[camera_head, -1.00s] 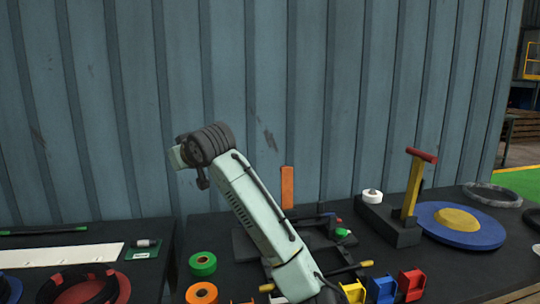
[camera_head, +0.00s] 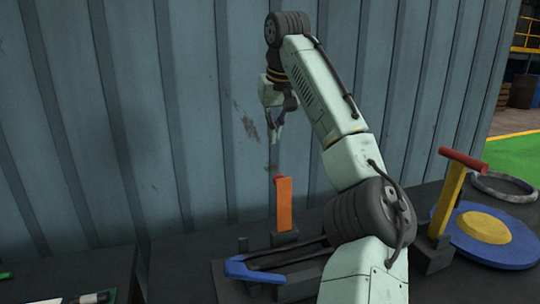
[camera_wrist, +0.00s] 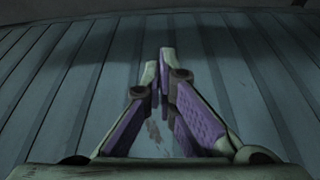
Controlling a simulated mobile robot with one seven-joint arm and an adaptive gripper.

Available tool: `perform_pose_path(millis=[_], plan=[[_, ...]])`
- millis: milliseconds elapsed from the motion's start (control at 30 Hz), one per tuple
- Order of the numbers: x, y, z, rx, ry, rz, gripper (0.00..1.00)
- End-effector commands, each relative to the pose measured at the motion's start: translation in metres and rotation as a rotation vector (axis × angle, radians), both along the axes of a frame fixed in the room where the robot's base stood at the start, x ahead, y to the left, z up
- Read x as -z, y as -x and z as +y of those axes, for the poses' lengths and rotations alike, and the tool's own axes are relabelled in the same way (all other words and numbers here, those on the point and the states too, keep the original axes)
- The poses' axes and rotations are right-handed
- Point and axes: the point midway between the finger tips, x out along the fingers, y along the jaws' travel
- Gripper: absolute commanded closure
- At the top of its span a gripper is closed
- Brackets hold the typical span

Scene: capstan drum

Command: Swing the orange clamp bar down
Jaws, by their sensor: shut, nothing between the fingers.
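The orange clamp bar (camera_head: 284,204) stands upright on a dark base in the head view, just left of my arm. My gripper (camera_head: 274,140) hangs from the wrist above the bar, pointing down. A gap shows between its fingertips and the top of the bar. In the wrist view my gripper (camera_wrist: 164,75) has its purple-padded fingers brought together at the tips, with nothing between them. The orange bar does not show in the wrist view; only the wall is behind the fingers.
A blue handle (camera_head: 258,272) lies in front of the bar on the dark fixture. A yellow post with a red grip (camera_head: 450,195) and a blue and yellow disc (camera_head: 490,235) stand at the right. The corrugated wall (camera_head: 180,110) rises close behind. My arm hides part of the table.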

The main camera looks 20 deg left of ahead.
Motion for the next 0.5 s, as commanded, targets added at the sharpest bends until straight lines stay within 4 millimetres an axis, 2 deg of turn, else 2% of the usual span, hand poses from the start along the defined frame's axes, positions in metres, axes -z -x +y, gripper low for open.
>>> perform_pose_path(millis=[100,233,500], plan=[[-0.003,0.002,-0.010,0.019,0.006,0.019,1.00],[0.007,0.000,-0.010,0.019,0.008,0.025,1.00],[0.054,-0.015,-0.002,0.020,0.009,0.023,1.00]])
